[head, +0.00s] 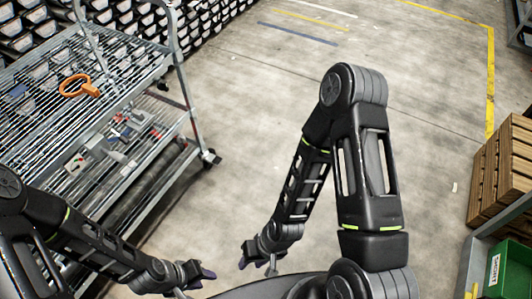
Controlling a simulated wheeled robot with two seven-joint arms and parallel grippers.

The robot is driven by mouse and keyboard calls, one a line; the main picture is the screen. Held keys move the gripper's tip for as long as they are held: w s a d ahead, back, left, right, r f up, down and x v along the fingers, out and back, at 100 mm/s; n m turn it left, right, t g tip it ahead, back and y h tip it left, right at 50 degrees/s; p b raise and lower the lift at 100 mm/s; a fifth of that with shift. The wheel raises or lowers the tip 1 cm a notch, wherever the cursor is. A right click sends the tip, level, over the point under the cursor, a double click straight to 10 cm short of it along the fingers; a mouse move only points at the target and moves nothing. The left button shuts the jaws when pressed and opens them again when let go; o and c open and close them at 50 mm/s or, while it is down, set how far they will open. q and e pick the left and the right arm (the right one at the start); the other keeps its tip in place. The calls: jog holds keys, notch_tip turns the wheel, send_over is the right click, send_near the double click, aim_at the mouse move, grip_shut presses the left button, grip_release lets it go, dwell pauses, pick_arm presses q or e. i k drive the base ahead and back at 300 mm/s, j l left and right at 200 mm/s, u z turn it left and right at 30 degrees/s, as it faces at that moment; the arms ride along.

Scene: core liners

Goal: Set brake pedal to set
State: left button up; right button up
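No brake pedal can be made out clearly. A metal wire-shelf cart (150,62) stands at the left, with a dark caster wheel (210,158) at its near right corner; any pedal there is too small to tell. Neither touches the cart.
An orange tool (80,87) lies on the cart's top shelf, and small items lie on its lower shelf. Racks of bins (215,22) stand behind. Wooden crates (503,165) and a green bin (508,270) are at the right. The middle floor (255,110) is clear.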

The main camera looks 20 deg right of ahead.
aim_at(216, 161)
jog(key=z, duration=0.15)
jog(key=i+l+u, duration=0.1)
jog(key=u, duration=0.7)
jog(key=i+l+u, duration=0.35)
jog(key=l, duration=0.25)
jog(key=i+l+u, duration=0.4)
jog(key=l, duration=0.35)
jog(key=i+l, duration=0.15)
jog(key=l, duration=0.15)
